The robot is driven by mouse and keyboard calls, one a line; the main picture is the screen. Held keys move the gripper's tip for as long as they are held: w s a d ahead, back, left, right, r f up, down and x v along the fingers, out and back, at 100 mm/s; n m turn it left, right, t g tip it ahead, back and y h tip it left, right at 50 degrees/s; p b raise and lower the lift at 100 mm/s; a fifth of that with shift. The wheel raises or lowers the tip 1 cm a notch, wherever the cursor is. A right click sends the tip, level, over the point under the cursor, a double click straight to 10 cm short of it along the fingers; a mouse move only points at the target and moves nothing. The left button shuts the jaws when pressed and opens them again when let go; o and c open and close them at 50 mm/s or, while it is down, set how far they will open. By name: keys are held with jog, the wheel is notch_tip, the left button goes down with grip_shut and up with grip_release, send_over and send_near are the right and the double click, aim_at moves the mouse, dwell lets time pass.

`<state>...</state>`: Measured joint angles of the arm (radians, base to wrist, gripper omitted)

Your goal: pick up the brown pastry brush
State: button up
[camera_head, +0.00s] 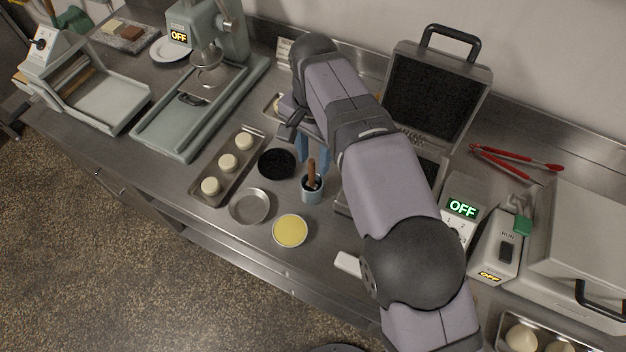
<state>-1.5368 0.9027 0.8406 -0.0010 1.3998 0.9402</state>
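The brown pastry brush (311,172) stands handle up in a small blue-grey cup (312,194) on the steel counter. Its lower end is hidden inside the cup. My gripper (313,160) points down just behind and above the cup, partly hidden by my arm. Its two blue fingers look apart, one on each side of the line of the handle's top, with nothing visibly held. I cannot tell whether they touch the handle.
A black round dish (277,164), an empty metal pan (250,206) and a yellow-filled dish (291,231) lie close by. A tray (205,195) holds three dough pieces. An open press (437,95) stands behind my arm. Red tongs (515,158) lie at the right.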

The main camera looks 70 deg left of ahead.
aim_at(312, 185)
jog(key=shift+s+a+f+p, duration=0.15)
jog(key=shift+f+p, duration=0.85)
jog(key=shift+f, duration=0.85)
jog(key=shift+w+a+f+p, duration=0.1)
jog(key=shift+f+p, duration=0.85)
jog(key=shift+f, duration=0.9)
grip_shut()
